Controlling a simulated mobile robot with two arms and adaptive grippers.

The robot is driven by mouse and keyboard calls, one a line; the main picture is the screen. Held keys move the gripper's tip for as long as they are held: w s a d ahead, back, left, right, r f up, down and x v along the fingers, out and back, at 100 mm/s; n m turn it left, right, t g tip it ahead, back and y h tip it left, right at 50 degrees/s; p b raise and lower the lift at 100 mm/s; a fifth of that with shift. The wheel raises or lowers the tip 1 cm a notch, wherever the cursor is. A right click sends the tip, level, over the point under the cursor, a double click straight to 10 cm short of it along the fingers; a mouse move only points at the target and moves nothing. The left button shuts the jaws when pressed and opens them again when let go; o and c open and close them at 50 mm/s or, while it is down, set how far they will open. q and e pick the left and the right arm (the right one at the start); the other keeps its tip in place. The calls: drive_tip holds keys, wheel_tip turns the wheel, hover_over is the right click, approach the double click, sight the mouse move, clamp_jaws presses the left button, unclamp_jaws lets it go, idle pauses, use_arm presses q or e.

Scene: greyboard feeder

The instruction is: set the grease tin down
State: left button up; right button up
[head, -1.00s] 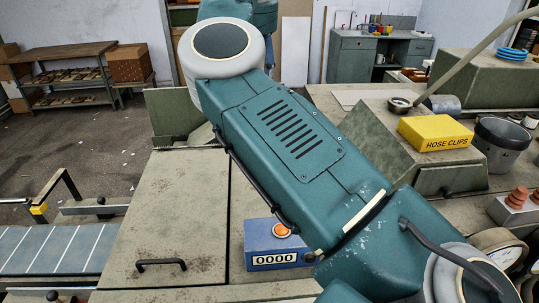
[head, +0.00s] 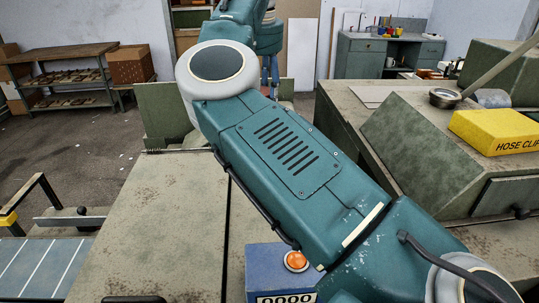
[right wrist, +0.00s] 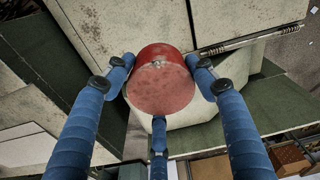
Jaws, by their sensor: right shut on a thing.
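My right gripper (right wrist: 160,88) has its blue fingers closed around a red tin (right wrist: 161,82), apparently the grease tin. The tin shows its round, worn red face to the wrist camera, with two fingers at its sides and one at its lower edge. In the head view my right arm crosses the picture from the lower right to the top, and part of the blue fingers (head: 270,76) shows beyond the forearm. The tin itself does not show in the head view. My left gripper is not in view.
A yellow hose clips box (head: 497,131) and a small round metal dish (head: 445,97) sit on the green machine at right. A blue counter box (head: 272,270) with an orange button is below my arm. The bare machine top (head: 150,220) at left is clear.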

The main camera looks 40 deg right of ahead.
wheel_tip(320, 180, down, 12)
drive_tip(key=shift+s+a+f+p, duration=0.15)
drive_tip(key=shift+f+p, duration=0.1)
drive_tip(key=shift+p, duration=0.45)
drive_tip(key=shift+s+f, duration=0.1)
drive_tip(key=shift+f, duration=0.45)
wheel_tip(320, 180, down, 3)
drive_tip(key=shift+f+p, duration=0.1)
drive_tip(key=shift+p, duration=0.4)
drive_tip(key=shift+f, duration=0.1)
drive_tip(key=shift+f+b, duration=0.1)
drive_tip(key=shift+b, duration=0.2)
drive_tip(key=o, duration=1.3)
drive_tip(key=shift+o, duration=0.2)
